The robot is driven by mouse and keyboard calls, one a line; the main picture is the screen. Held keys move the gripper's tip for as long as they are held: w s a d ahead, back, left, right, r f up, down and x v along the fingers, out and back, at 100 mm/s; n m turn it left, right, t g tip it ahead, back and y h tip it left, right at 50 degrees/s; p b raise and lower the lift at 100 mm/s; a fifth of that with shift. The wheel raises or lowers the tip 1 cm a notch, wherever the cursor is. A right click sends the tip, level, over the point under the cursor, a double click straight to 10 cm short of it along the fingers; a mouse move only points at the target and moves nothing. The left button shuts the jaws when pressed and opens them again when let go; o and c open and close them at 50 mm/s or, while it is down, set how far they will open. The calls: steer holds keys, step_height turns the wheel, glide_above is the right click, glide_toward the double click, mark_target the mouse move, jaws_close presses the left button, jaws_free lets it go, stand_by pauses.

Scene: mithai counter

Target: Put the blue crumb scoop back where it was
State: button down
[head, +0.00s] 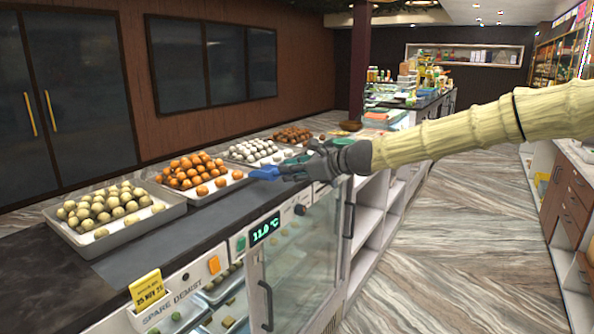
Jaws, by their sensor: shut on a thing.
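The blue crumb scoop (265,173) shows in the head view as a small blue shape at the tip of my gripper (284,171). My gripper is shut on it and holds it over the front part of the dark counter, just right of the tray of orange sweets (230,184). My arm reaches in from the right. Part of the scoop is hidden by the gripper fingers. I cannot tell whether the scoop touches the counter or hangs a little above it.
A tray of pale round sweets (126,234) stands at the left of the counter (50,283). Trays of white sweets (250,152) and brown sweets (292,135) stand farther back. Below is a glass display case with a door (290,268) and handles. The wood-patterned floor (450,260) at right is clear.

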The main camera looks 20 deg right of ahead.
steer(key=w+d+f+p, duration=0.2)
steer(key=w+d+f, duration=0.1)
steer(key=f, duration=0.1)
steer(key=shift+w, duration=0.25)
stand_by(0.4)
steer(key=c, duration=1.3)
jaws_free()
steer(key=shift+s, duration=0.1)
steer(key=b+v, duration=0.1)
steer(key=v, duration=1.1)
